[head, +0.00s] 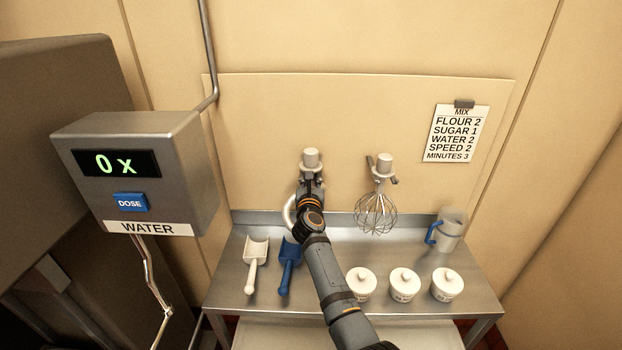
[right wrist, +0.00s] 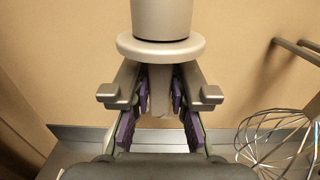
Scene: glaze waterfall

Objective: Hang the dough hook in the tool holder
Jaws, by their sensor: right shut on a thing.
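The dough hook's metal head (head: 311,158) is at the left tool holder on the wall panel, and part of its pale curved hook (head: 289,212) shows beside my arm. In the right wrist view, its thick shank and wide flange (right wrist: 160,47) are upright, over the two prongs of the tool holder (right wrist: 121,92). I cannot tell whether the flange touches the prongs. My right gripper (head: 312,184) is shut on the dough hook below the flange; its purple pads (right wrist: 160,90) flank the stem between the prongs. My arm hides most of the hook. My left gripper is not in view.
A whisk (head: 376,213) hangs in the holder to the right. The steel table holds a white scoop (head: 255,257), a blue scoop (head: 290,257), several lidded white pots (head: 404,283) and a jug (head: 450,232). A water dispenser (head: 135,175) juts out at left.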

